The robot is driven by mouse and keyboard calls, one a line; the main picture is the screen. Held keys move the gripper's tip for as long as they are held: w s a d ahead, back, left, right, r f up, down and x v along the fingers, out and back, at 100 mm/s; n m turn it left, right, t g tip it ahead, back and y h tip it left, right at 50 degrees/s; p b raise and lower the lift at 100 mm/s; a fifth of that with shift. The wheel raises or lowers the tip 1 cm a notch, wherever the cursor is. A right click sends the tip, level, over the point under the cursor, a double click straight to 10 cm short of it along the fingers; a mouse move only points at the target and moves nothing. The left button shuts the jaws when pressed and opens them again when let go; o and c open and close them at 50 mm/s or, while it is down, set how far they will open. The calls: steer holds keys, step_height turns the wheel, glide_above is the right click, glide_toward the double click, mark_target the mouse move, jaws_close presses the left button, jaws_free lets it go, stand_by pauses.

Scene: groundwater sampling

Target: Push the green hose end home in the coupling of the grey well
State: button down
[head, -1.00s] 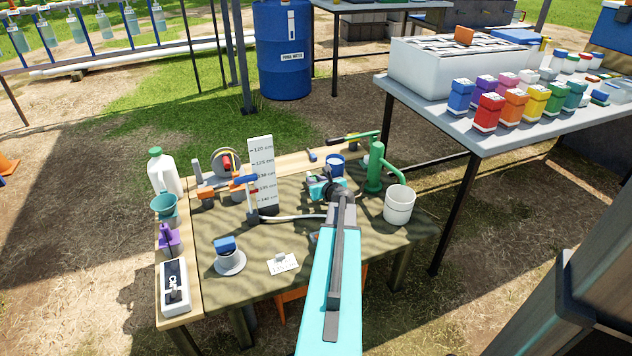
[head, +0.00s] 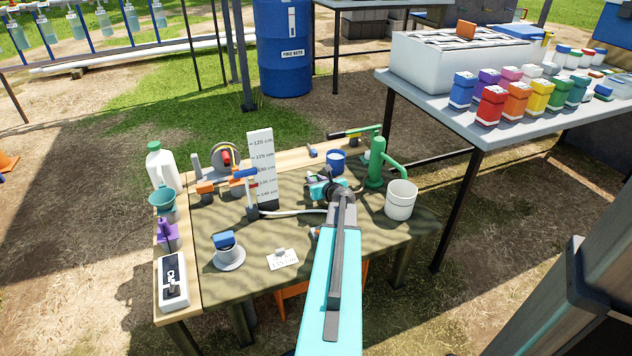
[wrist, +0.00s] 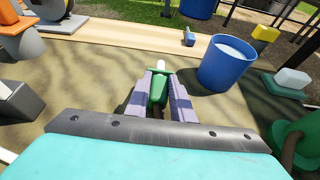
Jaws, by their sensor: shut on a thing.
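My gripper (wrist: 163,98) is shut on the green hose end (wrist: 157,88), which sits between its two grey-purple fingers. A pale tip (wrist: 161,65) shows just beyond the green part, over the bench top. In the head view my wrist hides most of the grip. A pale hose (head: 292,213) runs along the bench from near the gauge board towards my gripper. Grey fittings with orange parts (head: 205,188) stand left of the gauge board, apart from my gripper. I cannot tell which one is the grey well's coupling.
A blue cup of water (wrist: 226,64) stands just right of my gripper. The gauge board (head: 261,165) stands to the left. A green hand pump (head: 375,165) and white bucket (head: 401,203) are at the right. A grey fitting with a blue top (head: 226,248) is front left.

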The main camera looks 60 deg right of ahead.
steer(key=shift+f, duration=0.15)
steer(key=c, duration=1.5)
jaws_free()
steer(key=shift+o, duration=0.2)
steer(key=shift+p+v, duration=1.45)
steer(key=shift+v, duration=5.45)
steer(key=shift+w, duration=0.1)
